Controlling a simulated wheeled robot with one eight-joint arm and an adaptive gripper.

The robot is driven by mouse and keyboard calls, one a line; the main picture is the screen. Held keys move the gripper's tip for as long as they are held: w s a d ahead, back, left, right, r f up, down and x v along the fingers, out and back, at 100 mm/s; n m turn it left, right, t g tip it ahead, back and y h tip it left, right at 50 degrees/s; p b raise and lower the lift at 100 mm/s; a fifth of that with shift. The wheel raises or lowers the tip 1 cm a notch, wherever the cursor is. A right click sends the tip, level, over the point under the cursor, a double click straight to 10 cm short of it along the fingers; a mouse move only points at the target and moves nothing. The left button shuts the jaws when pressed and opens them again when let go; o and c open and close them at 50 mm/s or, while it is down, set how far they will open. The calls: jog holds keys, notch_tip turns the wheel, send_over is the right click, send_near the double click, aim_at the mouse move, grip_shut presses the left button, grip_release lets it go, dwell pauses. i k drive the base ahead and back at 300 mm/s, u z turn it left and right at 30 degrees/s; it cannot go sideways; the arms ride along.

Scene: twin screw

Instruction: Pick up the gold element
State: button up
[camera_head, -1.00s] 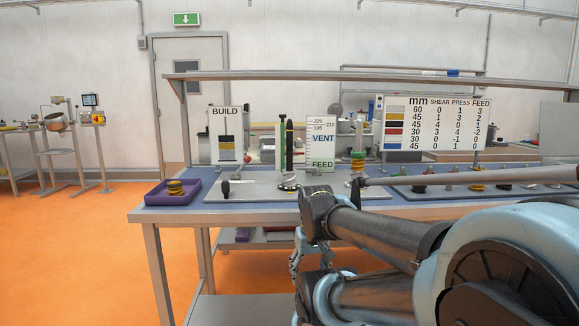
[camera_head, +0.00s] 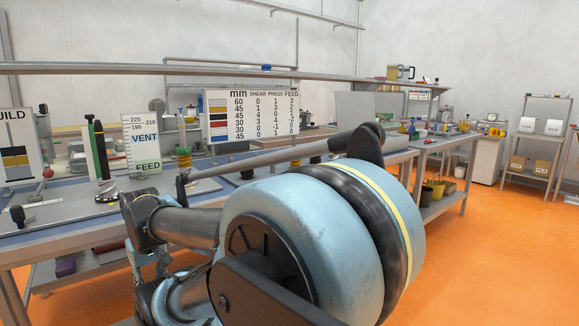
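A stack of yellow-gold ringed pieces (camera_head: 184,162) with a green top stands on the bench behind my arm. I cannot tell whether any of these is the gold element. My arm's large blue joint covers much of the bench to the right, where only a few small parts show above it. The build sign (camera_head: 15,160) at the left edge shows a stack of black, gold and grey bands. My gripper cannot be made out; only arm links and joints show in front of the bench.
The blue-grey bench (camera_head: 75,190) runs across the left and middle. A vent and feed scale sign (camera_head: 141,145) and a number chart (camera_head: 252,115) stand on it. Another bench (camera_head: 440,145) and a shelf rack (camera_head: 545,115) stand to the right. Orange floor (camera_head: 475,255) is open at right.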

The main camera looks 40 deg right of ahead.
aim_at(296, 163)
jog(key=z, duration=1.65)
jog(key=k, duration=1.2)
jog(key=z, duration=0.55)
jog(key=i, duration=1.45)
jog(key=u, duration=0.3)
